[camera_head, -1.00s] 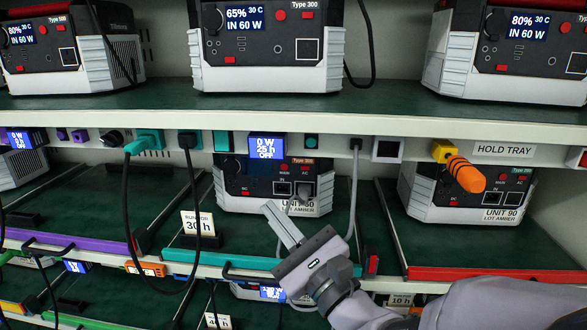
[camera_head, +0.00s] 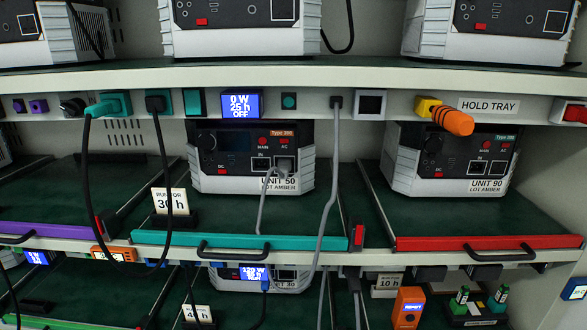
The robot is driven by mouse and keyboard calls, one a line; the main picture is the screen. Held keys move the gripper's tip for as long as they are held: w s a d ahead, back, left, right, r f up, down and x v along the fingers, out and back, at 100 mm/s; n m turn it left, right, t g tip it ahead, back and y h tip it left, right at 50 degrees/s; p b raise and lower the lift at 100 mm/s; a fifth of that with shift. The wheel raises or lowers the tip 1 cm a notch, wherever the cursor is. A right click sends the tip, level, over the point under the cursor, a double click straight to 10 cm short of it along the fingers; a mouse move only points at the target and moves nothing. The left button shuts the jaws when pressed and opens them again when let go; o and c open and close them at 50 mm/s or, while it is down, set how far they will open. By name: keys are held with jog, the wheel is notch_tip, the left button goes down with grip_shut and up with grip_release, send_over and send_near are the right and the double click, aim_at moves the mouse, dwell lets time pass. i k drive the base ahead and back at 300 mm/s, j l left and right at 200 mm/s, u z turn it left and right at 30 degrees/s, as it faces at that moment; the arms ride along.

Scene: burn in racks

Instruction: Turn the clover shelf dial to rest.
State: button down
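No clover mark is readable, so I cannot tell which dial is the clover shelf's. A yellow block with an orange black-striped handle (camera_head: 454,121) sits on the same rail at the right, left of the "HOLD TRAY" label (camera_head: 488,106). A small display (camera_head: 241,104) on the rail reads 0 W, 25 h, OFF, with a teal-framed button (camera_head: 289,102) to its right. My gripper is out of view.
Unit 50 (camera_head: 220,183) stands in the teal-edged bay and Unit 90 (camera_head: 404,170) in the red-edged bay. Black and grey cables hang in front of the bays. The lower shelf holds an orange device (camera_head: 408,307). Power stations (camera_head: 240,42) stand above.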

aim_at(75, 108)
jog(key=u, duration=1.8)
